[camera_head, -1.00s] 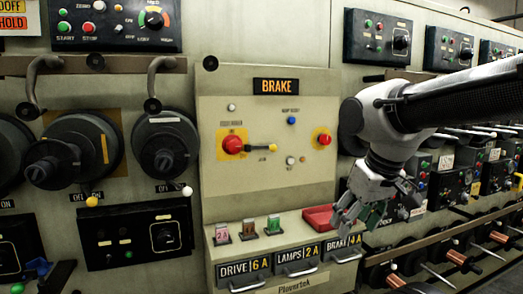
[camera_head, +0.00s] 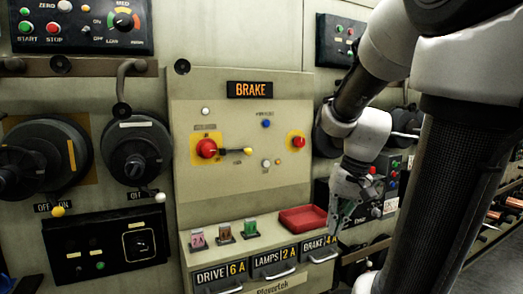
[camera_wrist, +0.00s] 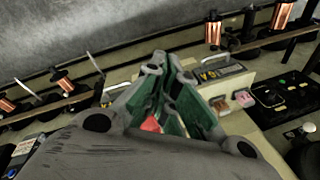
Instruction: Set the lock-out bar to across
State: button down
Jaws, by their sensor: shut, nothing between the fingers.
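On the cream BRAKE panel (camera_head: 240,185) in the head view, a short dark bar with a yellow ball end (camera_head: 248,151) lies roughly level, pointing right from beside a red knob (camera_head: 206,148). I take it for the lock-out bar; the small lettering around it is too blurred to read. A second red knob on a yellow plate (camera_head: 298,142) sits to its right. My gripper (camera_head: 344,212) is right of and below the bar, well apart from it, near the right end of the panel's ledge. In the wrist view, its green-padded fingers (camera_wrist: 168,75) are shut and empty.
A red tray (camera_head: 303,219) and several coloured fuses (camera_head: 223,234) stand on the ledge above the DRIVE, LAMPS and BRAKE drawers (camera_head: 273,262). Large dark round switches (camera_head: 137,155) flank the panel on the left. Copper spools (camera_wrist: 213,30) show in the wrist view.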

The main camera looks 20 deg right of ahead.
jog(key=w+d+r+m+t+y, duration=0.1)
jog(key=w+d+m+t+y, duration=0.2)
jog(key=w, duration=0.6)
jog(key=w+d+r+m+t+y, duration=0.1)
jog(key=w+d+m+t+y, duration=0.2)
jog(key=w, duration=0.7)
jog(key=w+d+r+n+t+y, duration=0.1)
jog(key=w+r+n+t, duration=0.1)
jog(key=w+r+t, duration=0.3)
jog(key=w+r, duration=0.4)
jog(key=r, duration=0.2)
jog(key=shift+d+r+t, duration=0.3)
jog(key=shift+t, duration=0.1)
jog(key=s+a+x, duration=0.1)
jog(key=a+x, duration=0.1)
jog(key=x, duration=1)
jog(key=shift+a+f, duration=0.25)
jog(key=shift+a, duration=0.25)
